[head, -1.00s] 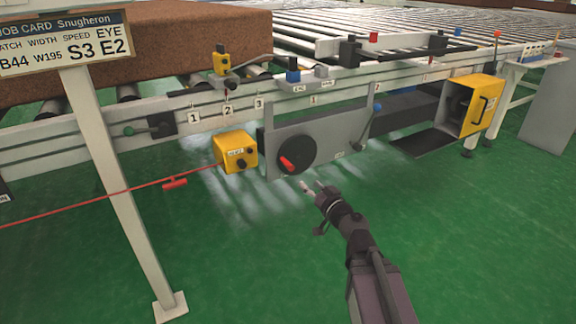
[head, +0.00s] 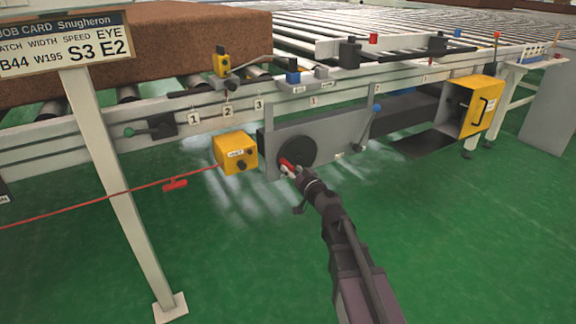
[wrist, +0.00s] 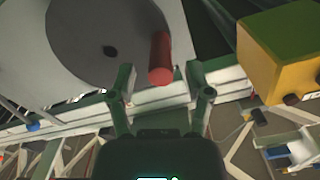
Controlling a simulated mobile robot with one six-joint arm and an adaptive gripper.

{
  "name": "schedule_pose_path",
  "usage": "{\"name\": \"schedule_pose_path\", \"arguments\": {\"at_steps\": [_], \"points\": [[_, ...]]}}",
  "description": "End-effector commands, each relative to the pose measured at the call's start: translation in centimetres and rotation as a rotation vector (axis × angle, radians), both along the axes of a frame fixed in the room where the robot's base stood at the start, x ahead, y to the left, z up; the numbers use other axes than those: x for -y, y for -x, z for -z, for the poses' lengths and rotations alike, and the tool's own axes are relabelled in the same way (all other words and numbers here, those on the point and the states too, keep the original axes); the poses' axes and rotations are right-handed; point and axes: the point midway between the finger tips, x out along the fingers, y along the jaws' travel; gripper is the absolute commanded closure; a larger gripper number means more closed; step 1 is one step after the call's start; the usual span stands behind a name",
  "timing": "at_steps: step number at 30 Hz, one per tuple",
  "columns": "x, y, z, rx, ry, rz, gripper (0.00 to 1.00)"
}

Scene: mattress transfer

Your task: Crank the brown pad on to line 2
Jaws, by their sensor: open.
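The brown pad (head: 150,48) is a large block lying on the rollers at the upper left. A dark round crank disc (head: 303,140) sits on a grey panel (head: 337,135), with a red handle (head: 286,166) near its lower left rim. My gripper (head: 292,172) is open at the handle. In the wrist view the handle (wrist: 160,57) stands out from the disc (wrist: 100,40), its near end between my open fingertips (wrist: 160,76); neither finger visibly presses it. Plates 1 (head: 193,118), 2 (head: 228,111) and 3 (head: 258,104) hang on the left rail.
A yellow box (head: 236,153) hangs just left of the crank; it also shows in the wrist view (wrist: 275,55). A red cord with a red pull (head: 175,184) runs left from it. A job card post (head: 115,180) stands at the left. The green floor in front is clear.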

Motion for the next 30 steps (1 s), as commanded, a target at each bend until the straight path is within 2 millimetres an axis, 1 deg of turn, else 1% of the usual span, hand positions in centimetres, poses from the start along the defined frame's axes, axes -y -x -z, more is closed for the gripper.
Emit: {"name": "schedule_pose_path", "arguments": {"at_steps": [1, 7, 12, 21, 23, 24, 26, 27, 28, 30], "points": [[-0.5, -0.9, 0.0, 0.000, 0.000, -0.001, 0.35], [-1.5, -2.3, 0.0, 0.000, 0.000, -0.001, 0.35], [-1.8, -2.7, 0.0, 0.000, 0.000, 0.000, 0.35], [-1.8, -2.7, 0.0, 0.000, 0.000, 0.000, 0.35], [-1.8, -2.7, 0.0, 0.000, 0.000, 0.000, 0.53], [-1.8, -2.7, 0.0, 0.000, 0.000, 0.000, 0.65], [-1.8, -2.7, 0.0, 0.000, 0.000, 0.000, 0.83], [-1.8, -2.7, 0.0, 0.000, 0.000, 0.000, 0.94], [-1.8, -2.7, 0.0, 0.000, 0.000, 0.000, 1.00], [-1.8, -2.8, 0.0, 0.000, 0.000, 0.001, 1.00]]}}
